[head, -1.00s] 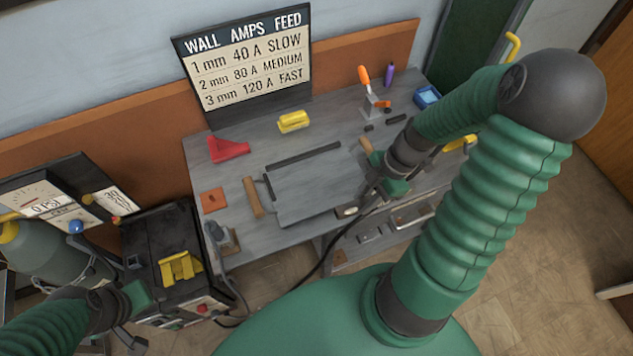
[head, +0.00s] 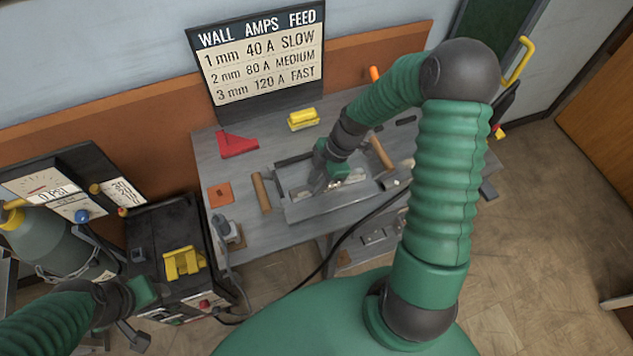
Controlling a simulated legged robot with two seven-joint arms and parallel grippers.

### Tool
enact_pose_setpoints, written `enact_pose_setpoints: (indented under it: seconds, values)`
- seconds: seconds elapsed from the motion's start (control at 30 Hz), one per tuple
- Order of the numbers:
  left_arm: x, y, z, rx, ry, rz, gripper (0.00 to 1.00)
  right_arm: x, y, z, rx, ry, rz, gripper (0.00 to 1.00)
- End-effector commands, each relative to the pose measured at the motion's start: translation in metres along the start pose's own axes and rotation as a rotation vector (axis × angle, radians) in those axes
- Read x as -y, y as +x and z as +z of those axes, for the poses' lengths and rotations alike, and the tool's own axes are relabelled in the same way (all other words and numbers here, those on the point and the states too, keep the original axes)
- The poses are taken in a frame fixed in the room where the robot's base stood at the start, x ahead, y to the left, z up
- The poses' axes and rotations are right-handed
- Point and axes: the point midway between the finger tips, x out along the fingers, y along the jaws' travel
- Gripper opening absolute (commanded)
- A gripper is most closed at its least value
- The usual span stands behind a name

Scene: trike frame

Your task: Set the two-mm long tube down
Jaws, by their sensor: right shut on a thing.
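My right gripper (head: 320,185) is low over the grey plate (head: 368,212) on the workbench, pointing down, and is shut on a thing. A long grey bar (head: 345,202), which looks like the long tube, lies across the view at the gripper, roughly along the plate. The gripper hides part of it, and I cannot tell whether it touches the plate. Its wall marking is not readable. My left gripper (head: 135,333) is at the lower left, in front of the black machine, away from the bench; its jaws are too unclear to read.
Wooden handles (head: 261,192) flank the plate. A red angled block (head: 237,145), a yellow block (head: 303,119) and an orange square (head: 220,194) sit on the bench (head: 240,247). The black machine (head: 165,240) stands left. A dark cable (head: 345,240) runs along the bench front.

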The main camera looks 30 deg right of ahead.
Motion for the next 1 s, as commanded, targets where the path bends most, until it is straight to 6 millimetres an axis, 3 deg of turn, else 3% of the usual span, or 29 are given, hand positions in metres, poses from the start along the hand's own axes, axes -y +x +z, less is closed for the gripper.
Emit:
enact_pose_setpoints:
  seconds: [0.13,0.17,0.3,0.67,0.77,1.0]
  values:
    - [0.0,0.0,0.0,0.0,0.001,0.0,0.56,-0.001,-0.001,0.001,0.002,0.0,0.003,0.0]
    - [0.0,0.0,0.0,0.0,0.001,0.0,0.56,-0.001,-0.001,0.001,0.002,0.0,0.002,0.31]
    - [0.0,0.0,0.0,0.0,0.001,0.0,0.56,0.0,-0.001,0.001,0.002,0.0,0.002,0.49]
    - [0.0,-0.001,0.0,0.0,0.0,0.0,0.56,-0.001,-0.007,0.0,0.002,-0.001,0.004,0.49]
    - [0.0,-0.004,-0.001,0.0,0.0,0.0,0.56,-0.001,-0.025,0.001,0.003,0.0,0.007,0.49]
    - [0.0,-0.011,-0.003,0.0,0.001,0.0,0.56,-0.002,-0.087,0.001,0.003,0.002,0.008,0.49]
